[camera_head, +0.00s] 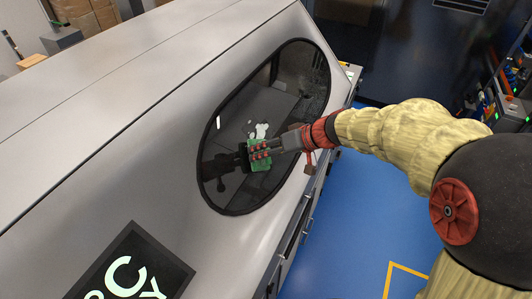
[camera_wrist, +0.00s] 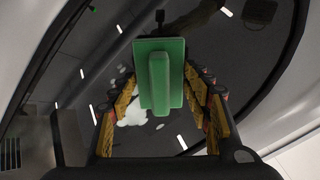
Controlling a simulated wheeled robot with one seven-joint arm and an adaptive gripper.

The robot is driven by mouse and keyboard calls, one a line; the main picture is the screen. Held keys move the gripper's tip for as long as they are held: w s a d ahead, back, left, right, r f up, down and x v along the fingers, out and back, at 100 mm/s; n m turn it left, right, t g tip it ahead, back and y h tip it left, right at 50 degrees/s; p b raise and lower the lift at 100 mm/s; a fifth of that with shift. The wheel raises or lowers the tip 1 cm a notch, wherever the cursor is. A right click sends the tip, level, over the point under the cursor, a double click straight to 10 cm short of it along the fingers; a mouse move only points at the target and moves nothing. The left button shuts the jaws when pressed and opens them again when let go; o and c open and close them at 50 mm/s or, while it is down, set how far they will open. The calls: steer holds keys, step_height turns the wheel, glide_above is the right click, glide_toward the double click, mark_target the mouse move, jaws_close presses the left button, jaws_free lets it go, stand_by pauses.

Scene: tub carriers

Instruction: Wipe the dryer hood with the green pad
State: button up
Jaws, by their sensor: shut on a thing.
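The dryer hood (camera_head: 120,130) is a large grey sloped housing with a dark, glossy oval window (camera_head: 235,115). My gripper (camera_head: 262,151) is over the middle of this window, shut on the green pad (camera_head: 259,166). In the wrist view the green pad (camera_wrist: 174,60) has a raised grip bar, which sits between the yellow-lined fingers of my gripper (camera_wrist: 162,88). A white smudge (camera_head: 262,130) shows on the window just above the pad, and the white smudge (camera_wrist: 131,114) is partly behind the pad in the wrist view. I cannot tell whether the pad touches the glass.
A dark sign with pale letters (camera_head: 130,272) is on the hood's lower front. Blue floor (camera_head: 345,215) with a yellow line lies open to the right. Cardboard boxes (camera_head: 88,14) stand behind the hood at the upper left. Equipment (camera_head: 508,112) stands at the right edge.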

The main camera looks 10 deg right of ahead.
steer(key=shift+w+a+f+b, duration=0.25)
steer(key=shift+a+f+b, duration=0.1)
steer(key=shift+b, duration=0.2)
steer(key=shift+w+d+b, duration=0.5)
steer(key=shift+w+d, duration=0.05)
steer(key=shift+w, duration=0.2)
steer(key=shift+w+d+b, duration=0.5)
steer(key=shift+w+d, duration=0.05)
steer(key=shift+w, duration=0.2)
